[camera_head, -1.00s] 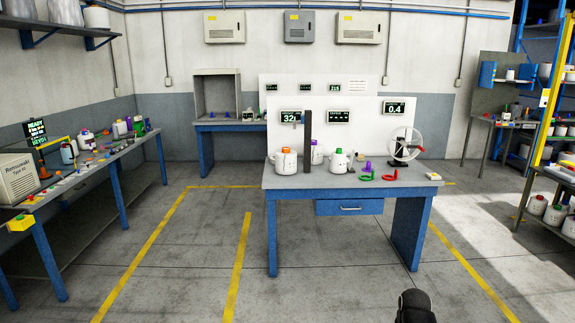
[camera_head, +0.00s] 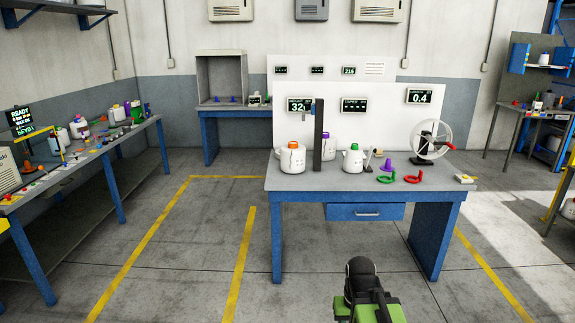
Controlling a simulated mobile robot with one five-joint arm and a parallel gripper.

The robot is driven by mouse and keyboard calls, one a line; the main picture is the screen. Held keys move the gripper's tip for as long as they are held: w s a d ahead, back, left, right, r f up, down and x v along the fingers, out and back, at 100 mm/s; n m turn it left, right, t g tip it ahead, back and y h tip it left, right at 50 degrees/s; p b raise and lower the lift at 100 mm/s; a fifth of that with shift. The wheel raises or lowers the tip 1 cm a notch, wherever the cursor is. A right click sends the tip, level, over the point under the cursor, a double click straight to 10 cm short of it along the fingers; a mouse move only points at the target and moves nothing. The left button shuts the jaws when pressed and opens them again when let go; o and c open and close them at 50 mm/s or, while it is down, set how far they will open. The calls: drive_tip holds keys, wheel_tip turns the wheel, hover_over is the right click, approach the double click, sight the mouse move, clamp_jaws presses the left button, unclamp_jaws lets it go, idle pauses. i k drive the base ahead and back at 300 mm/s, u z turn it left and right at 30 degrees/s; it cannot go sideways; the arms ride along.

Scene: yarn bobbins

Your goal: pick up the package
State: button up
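No thing in view is plainly a package. A small white and yellow item (camera_head: 465,179), which may be a small box, lies at the right end of the blue-legged worktable (camera_head: 235,176). Its details are too small to tell. The black and green end of my arm, with my gripper (camera_head: 368,308), shows at the bottom edge, right of centre. It is in front of the worktable and apart from everything on it. The fingers are not clear and the lower part is cut off by the frame.
White jugs (camera_head: 292,158), a dark post (camera_head: 318,140), coloured rings (camera_head: 413,178) and a spoked wheel (camera_head: 432,140) stand on the worktable. A cluttered bench (camera_head: 140,131) runs along the left. Floor with yellow lines lies clear between them.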

sight(293, 155)
drive_tip(key=u, duration=0.65)
drive_tip(key=i, duration=2.15)
drive_tip(key=u, duration=0.25)
drive_tip(key=i, duration=2.35)
drive_tip(key=z, duration=0.3)
